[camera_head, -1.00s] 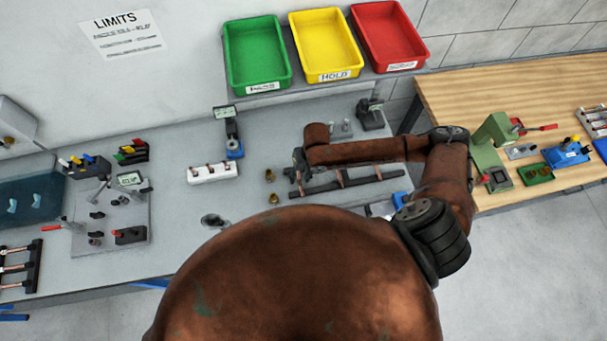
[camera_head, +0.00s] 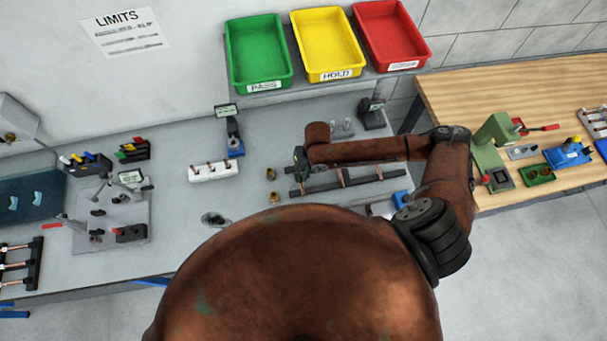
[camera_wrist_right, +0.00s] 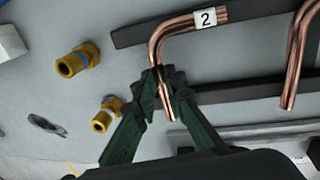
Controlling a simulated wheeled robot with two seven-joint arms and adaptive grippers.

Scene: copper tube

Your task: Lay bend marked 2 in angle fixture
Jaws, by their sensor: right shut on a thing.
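The bend marked 2 (camera_wrist_right: 179,26) is a copper tube with a white "2" tag. In the right wrist view one leg reaches along a dark rack bar, and the other runs down between the fingers of my right gripper (camera_wrist_right: 158,84). The gripper is shut on that leg. In the head view my right gripper (camera_head: 299,166) is at the left end of the dark rack (camera_head: 345,182), and the bend there is too small to make out. A grey plate with clamps (camera_head: 125,212) stands at the left; I cannot tell whether it is the angle fixture. My left gripper is not in view.
Another copper bend (camera_wrist_right: 296,62) lies on the rack beside it. Two brass fittings (camera_wrist_right: 77,61) sit left of the gripper. A white block with tubes (camera_head: 213,172) and a blue-based gauge (camera_head: 234,145) stand further left. Green, yellow and red trays (camera_head: 258,53) are at the back.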

